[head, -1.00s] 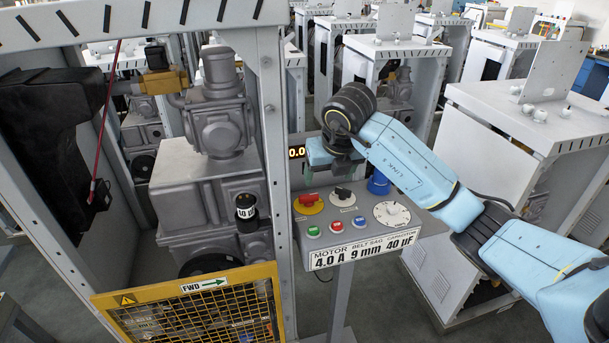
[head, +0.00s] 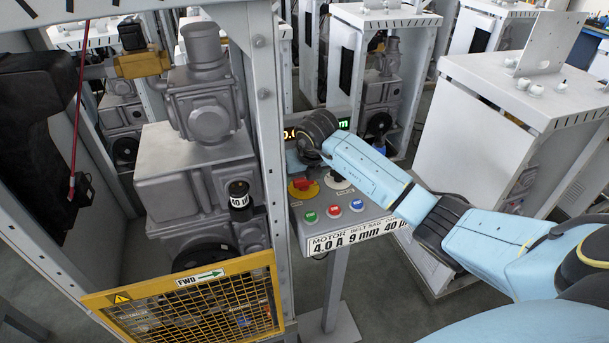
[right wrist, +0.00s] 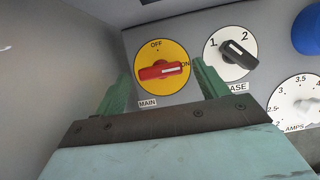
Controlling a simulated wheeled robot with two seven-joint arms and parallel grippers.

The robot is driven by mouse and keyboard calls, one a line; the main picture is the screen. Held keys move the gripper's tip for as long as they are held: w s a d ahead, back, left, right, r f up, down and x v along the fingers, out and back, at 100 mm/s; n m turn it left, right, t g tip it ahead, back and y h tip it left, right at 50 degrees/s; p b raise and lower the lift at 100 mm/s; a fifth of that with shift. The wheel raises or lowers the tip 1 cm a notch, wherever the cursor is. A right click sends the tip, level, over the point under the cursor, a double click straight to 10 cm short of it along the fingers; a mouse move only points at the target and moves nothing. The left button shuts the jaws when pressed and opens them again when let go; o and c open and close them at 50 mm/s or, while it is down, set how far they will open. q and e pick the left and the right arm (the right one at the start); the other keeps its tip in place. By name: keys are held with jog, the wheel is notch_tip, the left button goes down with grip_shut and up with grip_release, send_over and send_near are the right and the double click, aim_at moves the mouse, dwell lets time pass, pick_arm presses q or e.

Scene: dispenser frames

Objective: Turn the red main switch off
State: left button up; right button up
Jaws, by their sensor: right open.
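The red main switch (right wrist: 160,71) is a red handle on a yellow disc marked OFF at the top and ON at the right, with a MAIN label below. Its handle lies roughly level, pointing to ON. It also shows in the head view (head: 302,187), on the control panel. My right gripper (right wrist: 165,80) is open in the right wrist view, with one green finger left of the yellow disc and the other to its right, beside the black-handled selector. Contact with the handle cannot be told. In the head view the fingers are mostly hidden behind my wrist. My left gripper is not in view.
A black-handled selector (right wrist: 238,51) sits right of the switch, with a white AMPS dial (right wrist: 297,103) and a blue knob (right wrist: 308,32) beyond it. Green, red and blue buttons (head: 333,211) line the panel's front. A frame post (head: 268,150) stands close on the left.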

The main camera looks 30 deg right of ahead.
jog(key=shift+w+f, duration=0.25)
jog(key=shift+f, duration=0.25)
jog(key=c, duration=1)
